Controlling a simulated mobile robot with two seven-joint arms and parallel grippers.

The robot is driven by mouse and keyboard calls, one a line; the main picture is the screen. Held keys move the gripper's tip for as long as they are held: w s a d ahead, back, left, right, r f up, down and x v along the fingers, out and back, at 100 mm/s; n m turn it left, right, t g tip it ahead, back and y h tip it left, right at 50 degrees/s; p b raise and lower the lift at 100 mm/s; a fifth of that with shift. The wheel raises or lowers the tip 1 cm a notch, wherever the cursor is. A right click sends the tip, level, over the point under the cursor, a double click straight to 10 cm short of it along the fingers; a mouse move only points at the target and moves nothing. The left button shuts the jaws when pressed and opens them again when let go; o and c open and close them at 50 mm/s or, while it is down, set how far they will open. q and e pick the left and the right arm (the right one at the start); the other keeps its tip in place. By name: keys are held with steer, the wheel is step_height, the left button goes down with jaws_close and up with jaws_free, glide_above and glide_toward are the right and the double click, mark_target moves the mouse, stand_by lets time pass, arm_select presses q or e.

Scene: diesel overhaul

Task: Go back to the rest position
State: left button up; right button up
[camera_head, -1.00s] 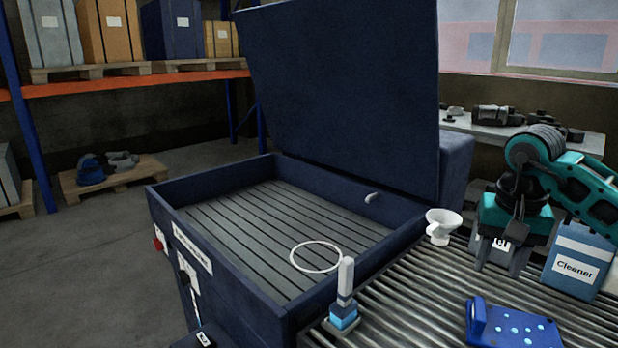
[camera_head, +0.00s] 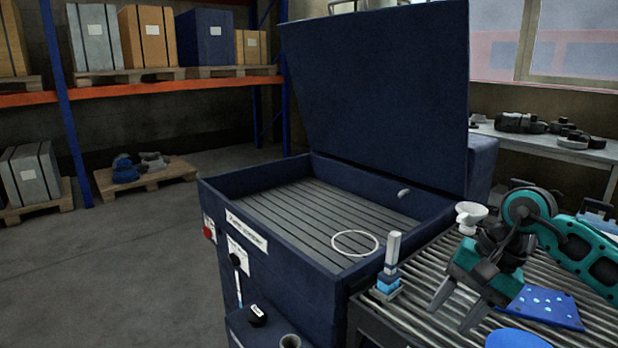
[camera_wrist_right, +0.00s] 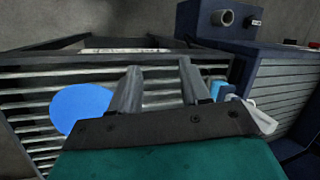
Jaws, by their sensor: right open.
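My right gripper (camera_head: 458,308) is over the slatted roller table in the head view, with its teal arm coming in from the right. Its two grey fingers are apart, with nothing between them. In the right wrist view the open fingers (camera_wrist_right: 160,80) point over the slats. My left gripper is in neither view.
An open dark blue washer (camera_head: 290,265) with a raised lid and a slatted floor stands left of the roller table (camera_head: 400,325). A white ring (camera_head: 355,243), a white-and-blue brush (camera_head: 389,272), a white funnel (camera_head: 470,216) and a blue perforated plate (camera_head: 545,306) are nearby. A blue disc (camera_wrist_right: 82,108) lies on the slats.

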steer(key=s+a+m+t+y, duration=0.1)
steer(key=s+a+m+y, duration=0.2)
steer(key=a+m+y, duration=0.5)
steer(key=s+a+m+t+y, duration=0.1)
steer(key=s+a+m+y, duration=0.1)
steer(key=a+m+y, duration=0.65)
steer(key=d+f+m+t+h, duration=0.3)
steer(key=f+m+t+h, duration=0.35)
steer(key=m, duration=0.95)
steer(key=d+f+m+t+h, duration=0.3)
steer(key=f+m+t+h, duration=0.35)
steer(key=m, duration=1.05)
steer(key=s+d+f+m+g+h, duration=0.4)
steer(key=s+f+m+h, duration=0.1)
steer(key=s+f+m, duration=0.6)
steer(key=shift+s+d+f+m+g, duration=0.15)
steer(key=shift+s+f+m+g, duration=0.25)
steer(key=shift+f+m, duration=0.35)
steer(key=shift+r+h, duration=0.1)
steer(key=shift+h, duration=0.15)
